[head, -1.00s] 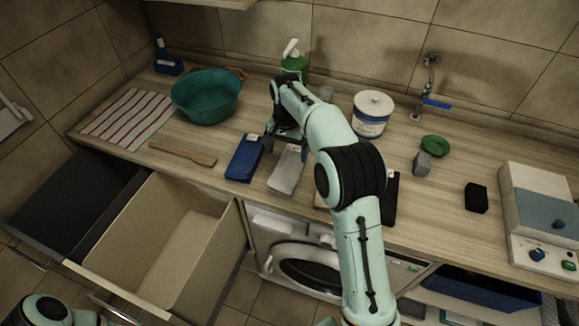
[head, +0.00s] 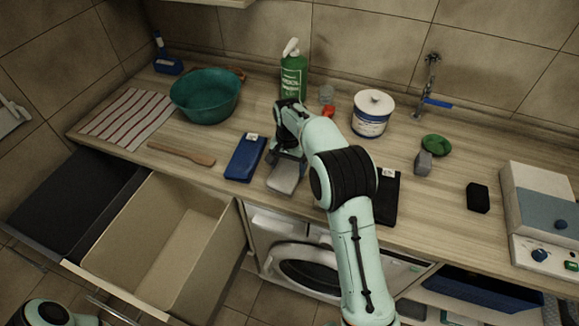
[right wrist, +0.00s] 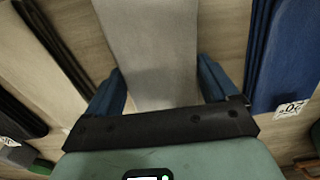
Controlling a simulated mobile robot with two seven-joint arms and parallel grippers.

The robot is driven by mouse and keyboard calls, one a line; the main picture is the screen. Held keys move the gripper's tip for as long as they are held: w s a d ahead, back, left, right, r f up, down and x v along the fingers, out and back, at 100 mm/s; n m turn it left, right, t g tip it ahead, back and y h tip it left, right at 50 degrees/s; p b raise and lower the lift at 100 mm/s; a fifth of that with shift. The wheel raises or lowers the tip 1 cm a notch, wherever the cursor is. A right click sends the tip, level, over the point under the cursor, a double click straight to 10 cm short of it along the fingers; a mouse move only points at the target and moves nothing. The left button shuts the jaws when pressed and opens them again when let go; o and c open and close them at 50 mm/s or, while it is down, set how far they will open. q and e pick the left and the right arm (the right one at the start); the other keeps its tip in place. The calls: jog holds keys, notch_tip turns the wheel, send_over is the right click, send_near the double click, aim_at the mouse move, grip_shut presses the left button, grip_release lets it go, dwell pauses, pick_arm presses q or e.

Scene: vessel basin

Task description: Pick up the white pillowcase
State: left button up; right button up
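The white pillowcase (head: 283,181) is a folded, pale grey-white rectangle lying on the wooden counter, just right of a blue folded cloth (head: 245,158). My right gripper (head: 287,162) is over its far part and hides that part in the head view. In the right wrist view, the pillowcase (right wrist: 155,45) runs between the two blue fingers of the right gripper (right wrist: 162,85). The fingers are apart, with a gap on each side of the cloth. My left gripper is outside the views; only part of my left arm shows at the bottom left.
A black folded cloth (head: 387,203) lies to the right, partly behind my arm. A wooden spatula (head: 182,153), teal basin (head: 206,97) and striped cloth (head: 127,118) are to the left. A green bottle (head: 293,75) stands behind the gripper. An open drawer (head: 160,235) is below.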

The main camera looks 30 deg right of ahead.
jog(key=shift+c, duration=1.3)
jog(key=shift+r, duration=0.1)
